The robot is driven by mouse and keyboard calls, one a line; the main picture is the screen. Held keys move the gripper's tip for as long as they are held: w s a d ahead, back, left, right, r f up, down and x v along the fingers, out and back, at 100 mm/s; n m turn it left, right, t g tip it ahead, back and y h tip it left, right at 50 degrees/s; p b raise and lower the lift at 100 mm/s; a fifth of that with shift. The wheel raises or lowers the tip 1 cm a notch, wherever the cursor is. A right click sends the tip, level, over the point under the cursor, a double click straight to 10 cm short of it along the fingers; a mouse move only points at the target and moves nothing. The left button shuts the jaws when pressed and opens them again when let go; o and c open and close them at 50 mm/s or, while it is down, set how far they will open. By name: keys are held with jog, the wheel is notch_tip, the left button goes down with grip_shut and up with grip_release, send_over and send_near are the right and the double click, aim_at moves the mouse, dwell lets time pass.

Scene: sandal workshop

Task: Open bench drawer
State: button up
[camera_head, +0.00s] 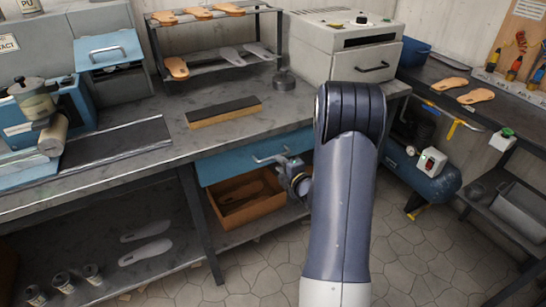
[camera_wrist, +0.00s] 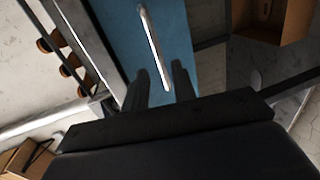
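The bench drawer has a blue front (camera_head: 225,168) under the grey worktop and looks shut, flush with the bench. A silver bar handle (camera_head: 270,158) runs across it. My gripper (camera_head: 288,168) is at the right end of the handle, partly hidden by my arm. In the wrist view, the blue drawer front (camera_wrist: 180,30) fills the middle, with the handle (camera_wrist: 150,38) running down between the fingers. My gripper (camera_wrist: 161,76) is open, one dark finger on each side of the handle's near end. Contact with the handle cannot be made out.
An open wooden box (camera_head: 250,209) sits below the drawer. A sanding block (camera_head: 223,111) lies on the worktop (camera_head: 95,180). A blue compressor tank (camera_head: 425,180) stands to the right of my arm. The tiled floor (camera_head: 260,275) in front is clear.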

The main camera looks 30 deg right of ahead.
jog(key=x, duration=0.5)
jog(key=shift+w+f, duration=0.1)
jog(key=shift+w, duration=0.25)
grip_shut()
